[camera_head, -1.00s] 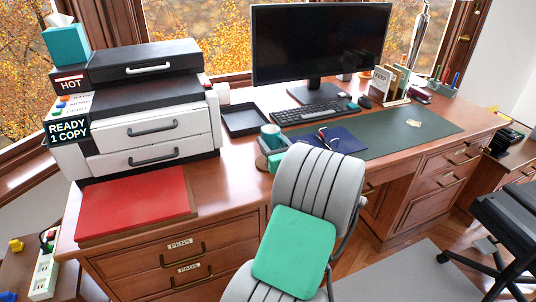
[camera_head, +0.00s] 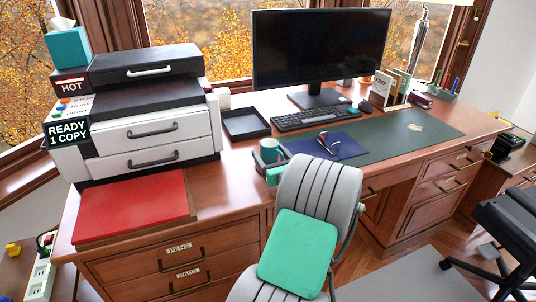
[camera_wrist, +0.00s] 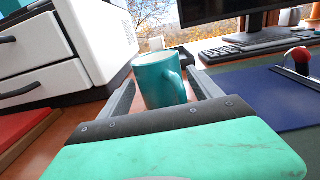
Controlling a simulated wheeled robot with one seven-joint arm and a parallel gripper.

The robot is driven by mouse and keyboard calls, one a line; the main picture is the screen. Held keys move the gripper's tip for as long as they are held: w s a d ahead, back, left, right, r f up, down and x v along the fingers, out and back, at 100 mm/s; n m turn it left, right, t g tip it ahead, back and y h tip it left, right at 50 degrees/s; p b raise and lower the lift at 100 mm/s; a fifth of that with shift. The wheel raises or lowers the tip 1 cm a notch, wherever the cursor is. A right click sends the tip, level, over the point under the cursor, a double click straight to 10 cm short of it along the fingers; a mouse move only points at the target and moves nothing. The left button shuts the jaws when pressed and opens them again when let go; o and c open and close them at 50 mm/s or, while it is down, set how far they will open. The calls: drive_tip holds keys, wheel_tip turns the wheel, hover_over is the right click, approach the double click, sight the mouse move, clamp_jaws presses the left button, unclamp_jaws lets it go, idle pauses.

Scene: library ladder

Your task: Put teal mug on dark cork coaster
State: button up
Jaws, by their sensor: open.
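The teal mug (camera_head: 269,152) stands upright near the front edge of the desk, left of the dark blue folder. In the wrist view the mug (camera_wrist: 160,82) is between my two grey fingers, with its handle on the right. My gripper (camera_wrist: 163,92) is open around it, and I cannot tell whether either finger touches it. I cannot make out the dark cork coaster in either view; what lies under the mug is hidden.
A printer (camera_head: 155,145) and red folder (camera_head: 135,205) are left. The green desk mat (camera_head: 400,138) has clear room.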

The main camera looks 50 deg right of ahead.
drive_tip(key=shift+r, duration=0.15)
drive_tip(key=p+v, duration=0.1)
drive_tip(key=v, duration=1.1)
drive_tip(key=shift+s+a+r, duration=0.15)
drive_tip(key=shift+s, duration=0.05)
drive_tip(key=shift+w+d+f, duration=0.2)
drive_tip(key=shift+d+f, duration=0.05)
drive_tip(key=shift+s+a+r, duration=0.1)
drive_tip(key=shift+c, duration=0.3)
